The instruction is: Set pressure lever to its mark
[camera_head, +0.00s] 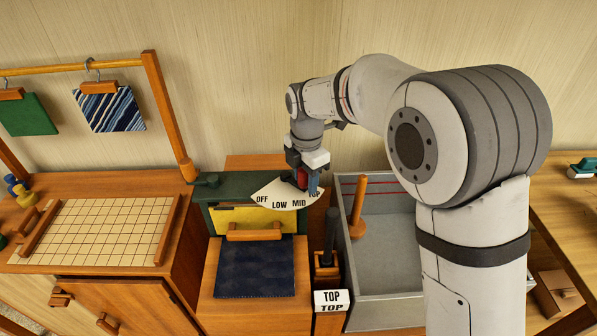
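A cream fan-shaped dial (272,196) marked OFF, LOW, MID and TOP sits on the green-framed machine; its TOP end is partly covered. A white card (331,300) reading TOP stands in front. My gripper (306,182) reaches down over the dial's right end, near the TOP label. A small red part (302,177) shows between or beside my fingers, with a blue part just right of it. I cannot tell whether the red part is the pressure lever's knob, nor whether my fingers are closed on it.
A dark upright handle (331,232) stands in a wooden holder right of the machine. A grey tray (385,290) with an orange peg (357,212) lies further right. A gridded board (98,231) is left. A dark blue cloth (255,268) lies in front.

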